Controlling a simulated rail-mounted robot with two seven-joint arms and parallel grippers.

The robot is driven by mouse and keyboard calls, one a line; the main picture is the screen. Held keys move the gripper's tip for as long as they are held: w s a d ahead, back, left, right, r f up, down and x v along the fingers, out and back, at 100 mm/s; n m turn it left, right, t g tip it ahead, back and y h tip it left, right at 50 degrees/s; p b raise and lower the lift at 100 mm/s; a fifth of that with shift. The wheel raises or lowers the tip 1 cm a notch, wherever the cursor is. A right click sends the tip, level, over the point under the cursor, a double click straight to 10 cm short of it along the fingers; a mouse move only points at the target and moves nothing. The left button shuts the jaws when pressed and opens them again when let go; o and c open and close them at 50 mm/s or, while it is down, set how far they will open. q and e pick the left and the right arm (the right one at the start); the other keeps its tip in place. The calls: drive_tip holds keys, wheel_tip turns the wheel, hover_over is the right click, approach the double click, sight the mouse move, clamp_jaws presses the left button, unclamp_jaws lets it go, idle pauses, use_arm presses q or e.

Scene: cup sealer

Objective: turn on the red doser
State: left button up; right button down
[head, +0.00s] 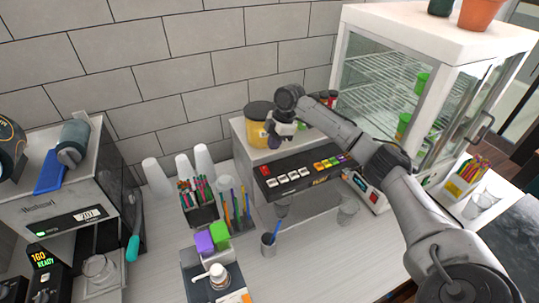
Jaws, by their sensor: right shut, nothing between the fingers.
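A grey box-shaped dispenser with a black front panel (262,182) stands against the wall in the middle. I cannot tell for certain which part is the red doser. My right gripper (275,139) is shut and empty, over the dispenser's top, above the white buttons and apart from the coloured ones. Its fingertips are small and dark. My left gripper is out of view.
A yellow jar (257,126) stands on the dispenser behind my right gripper. A glass display case (401,39) stands at the right.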

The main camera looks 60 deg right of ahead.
drive_tip(key=v, duration=0.3)
drive_tip(key=shift+s+a, duration=0.15)
drive_tip(key=shift+s, duration=0.05)
drive_tip(key=shift+f, duration=0.1)
idle(0.6)
